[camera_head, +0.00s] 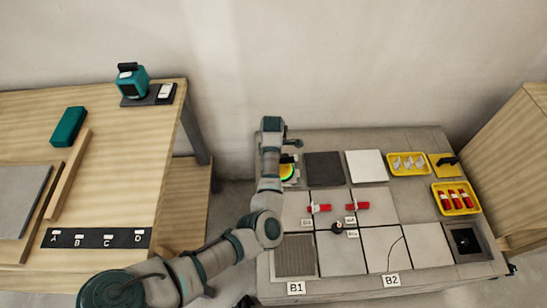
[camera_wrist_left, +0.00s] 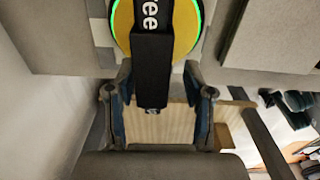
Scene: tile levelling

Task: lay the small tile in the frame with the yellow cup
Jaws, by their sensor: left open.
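The yellow cup (camera_head: 287,172) has a green ring and stands at the back left of the grey table, partly hidden by my left arm. In the left wrist view the yellow cup (camera_wrist_left: 184,32) lies ahead of the fingers, and its black handle, lettered "ree", reaches between them. My left gripper (camera_wrist_left: 158,98) is open around the handle's end; I cannot tell whether a finger touches it. A dark square tile (camera_head: 323,168) and a white square tile (camera_head: 367,166) lie at the back; which is the small tile is unclear. A dark square recess (camera_head: 465,241) at the front right may be the frame.
Larger grey tiles (camera_head: 341,252), red clips (camera_head: 357,206) and a small black knob (camera_head: 337,228) occupy the table's middle. Yellow trays (camera_head: 408,163) stand at the right. A wooden bench (camera_head: 110,180) at the left carries a teal device (camera_head: 132,82).

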